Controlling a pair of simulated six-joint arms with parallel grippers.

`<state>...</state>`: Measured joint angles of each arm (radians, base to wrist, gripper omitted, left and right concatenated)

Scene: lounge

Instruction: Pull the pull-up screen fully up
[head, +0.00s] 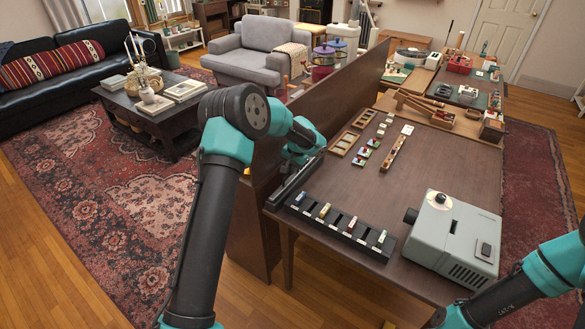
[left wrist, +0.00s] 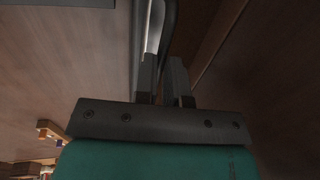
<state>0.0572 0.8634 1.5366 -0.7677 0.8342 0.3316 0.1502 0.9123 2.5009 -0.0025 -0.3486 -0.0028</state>
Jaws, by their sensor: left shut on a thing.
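The pull-up screen's long dark case (head: 288,190) appears to lie along the left edge of the brown table, in the head view. No raised screen sheet can be made out above it. My left gripper (head: 300,158) is low over the far part of this case, and its fingertips are hidden there. In the left wrist view, my left gripper (left wrist: 164,78) is shut on a dark, curved bar (left wrist: 169,28), which looks like the screen's handle. My right arm shows at the lower right, but its gripper is out of view.
A grey projector (head: 455,235) stands at the table's right front. A black slotted tray (head: 340,232) with small slides lies beside the case. A tall brown wooden panel (head: 262,225) stands along the table's left side. Small wooden trays (head: 366,118) lie farther back.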

